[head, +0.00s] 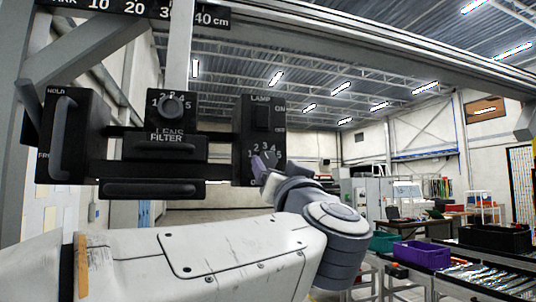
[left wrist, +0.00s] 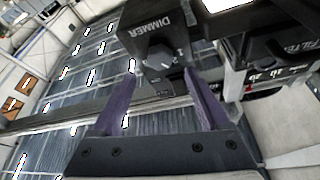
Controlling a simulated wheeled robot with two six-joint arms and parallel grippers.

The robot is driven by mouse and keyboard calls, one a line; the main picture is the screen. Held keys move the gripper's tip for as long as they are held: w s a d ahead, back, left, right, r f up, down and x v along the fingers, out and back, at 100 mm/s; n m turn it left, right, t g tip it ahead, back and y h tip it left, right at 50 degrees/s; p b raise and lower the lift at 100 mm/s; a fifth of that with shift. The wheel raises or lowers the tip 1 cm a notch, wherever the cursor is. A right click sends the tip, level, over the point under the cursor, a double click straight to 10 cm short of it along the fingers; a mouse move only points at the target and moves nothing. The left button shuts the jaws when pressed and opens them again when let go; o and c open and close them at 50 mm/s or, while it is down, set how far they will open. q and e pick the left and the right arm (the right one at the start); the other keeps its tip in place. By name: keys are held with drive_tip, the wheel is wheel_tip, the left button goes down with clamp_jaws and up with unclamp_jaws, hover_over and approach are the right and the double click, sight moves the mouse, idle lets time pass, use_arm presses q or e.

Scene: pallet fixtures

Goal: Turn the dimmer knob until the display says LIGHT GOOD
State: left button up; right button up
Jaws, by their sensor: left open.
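The dimmer knob (left wrist: 160,57) is a dark round knob with a light pointer mark on a black box under the word DIMMER. In the head view, the box (head: 243,125) has a LAMP switch above a numbered dial; the knob there is mostly hidden by my gripper. My left gripper (left wrist: 161,70) has purple fingers, open, one on each side of the knob. I cannot tell whether they touch it. In the head view the left gripper (head: 262,168) is at the dial, its arm coming from the left. No display text is readable, and my right gripper is not in view.
Left of the lamp box are a numbered lens knob (head: 171,107), a filter drawer (head: 165,148) and a HOLD lever (head: 62,135). A centimetre scale (head: 135,9) runs above them. A purple bin (head: 420,252) and benches stand at the lower right.

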sight(269, 159)
use_arm(q)
drive_tip(key=p+x, duration=0.2)
drive_tip(key=x, duration=0.3)
drive_tip(key=shift+w+a+r, duration=0.1)
drive_tip(key=shift+w+r, duration=0.05)
drive_tip(key=shift+w, duration=0.25)
clamp_jaws()
